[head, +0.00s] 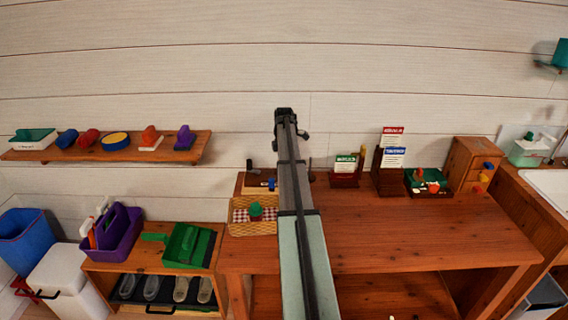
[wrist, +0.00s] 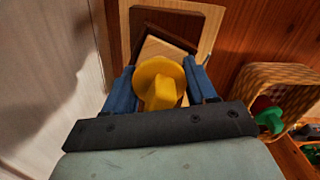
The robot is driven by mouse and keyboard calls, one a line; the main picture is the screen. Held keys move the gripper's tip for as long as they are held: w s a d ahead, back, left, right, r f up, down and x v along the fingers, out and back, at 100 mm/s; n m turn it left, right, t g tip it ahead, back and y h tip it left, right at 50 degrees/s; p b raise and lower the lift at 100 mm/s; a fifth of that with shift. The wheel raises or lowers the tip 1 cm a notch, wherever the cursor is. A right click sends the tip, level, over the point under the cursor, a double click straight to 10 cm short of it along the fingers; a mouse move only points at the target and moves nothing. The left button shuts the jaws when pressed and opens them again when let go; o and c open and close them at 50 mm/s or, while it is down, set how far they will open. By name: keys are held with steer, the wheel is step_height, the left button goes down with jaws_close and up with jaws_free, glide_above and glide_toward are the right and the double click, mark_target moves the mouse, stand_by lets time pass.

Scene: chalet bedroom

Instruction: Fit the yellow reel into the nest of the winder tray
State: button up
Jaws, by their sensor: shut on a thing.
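The yellow reel (wrist: 158,97), a round flange with a raised middle, is between the blue fingers of my gripper (wrist: 162,80) in the wrist view. My gripper is shut on it. The winder tray (wrist: 209,28) lies beyond the reel, with a pale wooden rim, a dark brown inner part and a pale block partly covered by the reel. Whether the reel touches the tray, and the nest itself, I cannot tell. In the head view the tray (head: 240,186) shows at the table's back left corner, and my arm hides part of it.
A wicker basket (wrist: 247,78) with a checked cloth and a green-topped thing stands close to the right of the gripper in the wrist view. Card holders (head: 345,180) and a small drawer cabinet (head: 460,160) stand farther right. The table's front middle (head: 420,235) is clear.

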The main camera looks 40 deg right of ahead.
steer(key=shift+f, duration=0.3)
steer(key=o, duration=1.1)
steer(key=shift+c, duration=0.2)
step_height(320, 180, up, 12)
steer(key=shift+r, duration=0.2)
